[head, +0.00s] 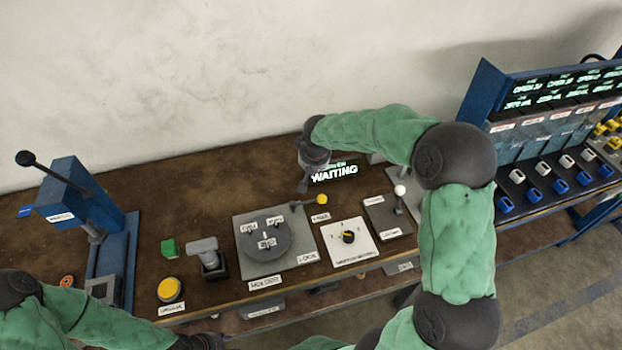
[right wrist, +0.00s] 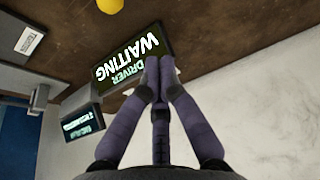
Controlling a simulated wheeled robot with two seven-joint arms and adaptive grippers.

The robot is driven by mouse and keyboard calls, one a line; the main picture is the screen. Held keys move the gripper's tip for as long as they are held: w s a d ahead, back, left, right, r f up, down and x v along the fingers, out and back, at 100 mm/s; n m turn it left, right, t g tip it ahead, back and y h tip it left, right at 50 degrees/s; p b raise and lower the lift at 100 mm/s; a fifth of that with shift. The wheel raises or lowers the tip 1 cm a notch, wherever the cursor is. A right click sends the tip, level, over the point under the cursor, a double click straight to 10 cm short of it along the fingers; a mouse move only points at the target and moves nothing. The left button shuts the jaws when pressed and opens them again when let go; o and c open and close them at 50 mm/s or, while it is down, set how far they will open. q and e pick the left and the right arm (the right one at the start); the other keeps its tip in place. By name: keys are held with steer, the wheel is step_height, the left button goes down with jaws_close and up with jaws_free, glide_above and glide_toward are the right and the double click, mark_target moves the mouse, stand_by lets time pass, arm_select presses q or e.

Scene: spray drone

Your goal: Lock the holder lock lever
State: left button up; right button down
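The holder (head: 263,240) is a grey plate with a round dark disc, on the brown bench in the head view. Its lock lever is a short arm with a yellow ball knob (head: 322,199) at the plate's back right corner, pointing right. A yellow ball (right wrist: 110,5) shows at the top edge of the right wrist view. My right gripper (head: 303,187) is behind the lever, near the WAITING display; its fingers (right wrist: 158,65) are together with nothing seen between them, apart from the knob. My left gripper (head: 205,342) is partly visible at the bottom edge, its fingers unclear.
The WAITING display (head: 334,173) stands beside my right gripper. Right of the holder are a dial plate (head: 348,240) and a white-knobbed lever (head: 400,190). Left are a grey-handled tool (head: 205,252), a green block (head: 168,247), a yellow button (head: 169,289) and a blue press (head: 80,205).

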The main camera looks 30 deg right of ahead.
mark_target(309, 202)
steer(key=b+x, duration=0.1)
steer(key=x, duration=0.7)
steer(key=shift+f+b, duration=0.3)
steer(key=shift+b, duration=0.05)
steer(key=shift+f, duration=0.3)
steer(key=shift+s+a+f+b, duration=0.1)
steer(key=shift+s+a+b, duration=0.15)
steer(key=shift+s, duration=0.6)
steer(key=shift+s+a+f+b, duration=0.15)
steer(key=shift+s+a+b, duration=0.1)
steer(key=shift+s, duration=0.65)
